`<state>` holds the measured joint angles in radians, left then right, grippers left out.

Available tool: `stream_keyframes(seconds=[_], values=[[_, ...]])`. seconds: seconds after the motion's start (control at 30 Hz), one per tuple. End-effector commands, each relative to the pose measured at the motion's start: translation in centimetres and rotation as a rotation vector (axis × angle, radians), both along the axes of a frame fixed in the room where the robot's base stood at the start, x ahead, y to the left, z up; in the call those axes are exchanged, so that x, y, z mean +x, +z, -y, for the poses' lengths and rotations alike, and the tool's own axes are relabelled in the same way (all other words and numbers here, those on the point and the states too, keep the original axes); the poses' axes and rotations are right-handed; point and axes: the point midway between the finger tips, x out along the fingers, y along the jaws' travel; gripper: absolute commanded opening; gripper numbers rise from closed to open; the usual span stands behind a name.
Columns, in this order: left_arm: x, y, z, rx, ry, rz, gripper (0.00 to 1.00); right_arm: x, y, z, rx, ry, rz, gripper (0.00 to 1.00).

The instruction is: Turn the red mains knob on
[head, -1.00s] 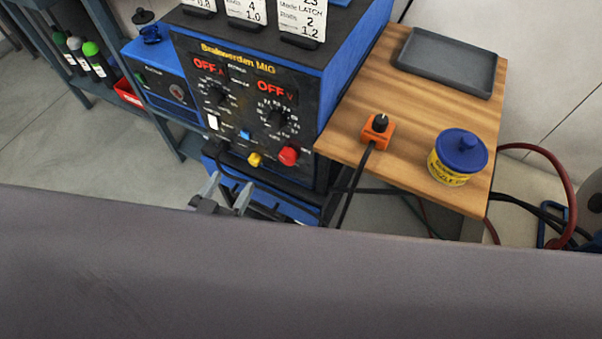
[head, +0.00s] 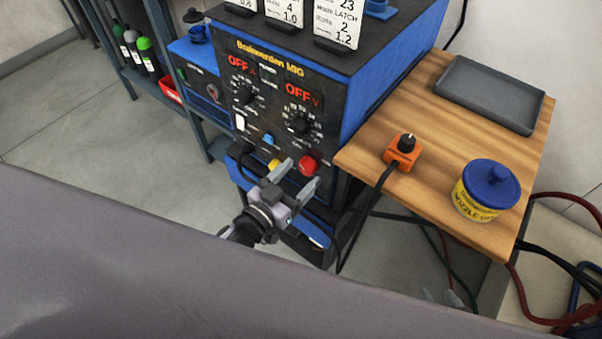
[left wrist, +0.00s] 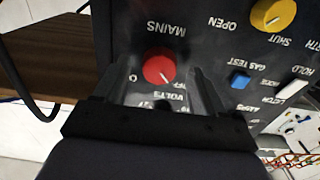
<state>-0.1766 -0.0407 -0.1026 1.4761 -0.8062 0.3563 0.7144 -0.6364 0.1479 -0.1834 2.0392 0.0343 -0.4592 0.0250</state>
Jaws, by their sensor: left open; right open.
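The red mains knob (head: 308,165) sits low on the front panel of the blue and black MIG welder (head: 352,95). Both displays on the panel read OFF. My left gripper (head: 297,179) is open in front of the panel, just below and left of the knob in the head view. In the left wrist view the knob (left wrist: 159,68) shows between the two open fingers (left wrist: 160,76), under the upside-down word MAINS. Nothing is held, and I cannot tell any contact. My right gripper (head: 442,298) shows only its fingertips at the lower edge, open.
A yellow knob (left wrist: 273,14), a blue button (left wrist: 239,80) and a white switch (left wrist: 291,91) are near the mains knob. A wooden side table (head: 445,125) holds an orange box (head: 403,152), a blue-lidded tub (head: 483,190) and a grey tray (head: 490,93). Cables hang below it.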

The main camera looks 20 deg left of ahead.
Motion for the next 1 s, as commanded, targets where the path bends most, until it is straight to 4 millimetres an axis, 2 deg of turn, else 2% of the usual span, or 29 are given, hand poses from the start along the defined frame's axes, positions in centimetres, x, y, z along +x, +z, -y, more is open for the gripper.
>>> stream_keyframes(seconds=[0.13, 0.43, 0.47, 0.6, 0.63, 1.0], values=[[1.02, -0.02, 0.38, -0.001, 0.0, 0.0, 0.7, 0.03, -0.11, -0.05, 0.002, 0.0, 0.0, 0.43], [1.21, -0.01, 0.45, -0.001, 0.0, -0.001, 0.7, 0.06, -0.04, -0.07, 0.002, 0.001, 0.001, 0.43], [1.21, -0.01, 0.45, -0.001, 0.001, -0.001, 0.67, 0.06, -0.04, -0.07, 0.002, 0.001, 0.001, 0.43], [1.2, 0.0, 0.45, 0.0, 0.0, -0.001, 0.21, 0.07, -0.02, -0.07, 0.002, 0.001, 0.001, 0.43], [1.19, -0.01, 0.44, 0.0, 0.0, -0.001, 0.15, 0.07, -0.02, -0.07, 0.002, 0.001, 0.001, 0.43], [1.18, -0.01, 0.44, 0.045, 0.0, 0.015, 0.15, 0.06, -0.04, 0.07, -0.005, 0.005, 0.002, 0.43]])
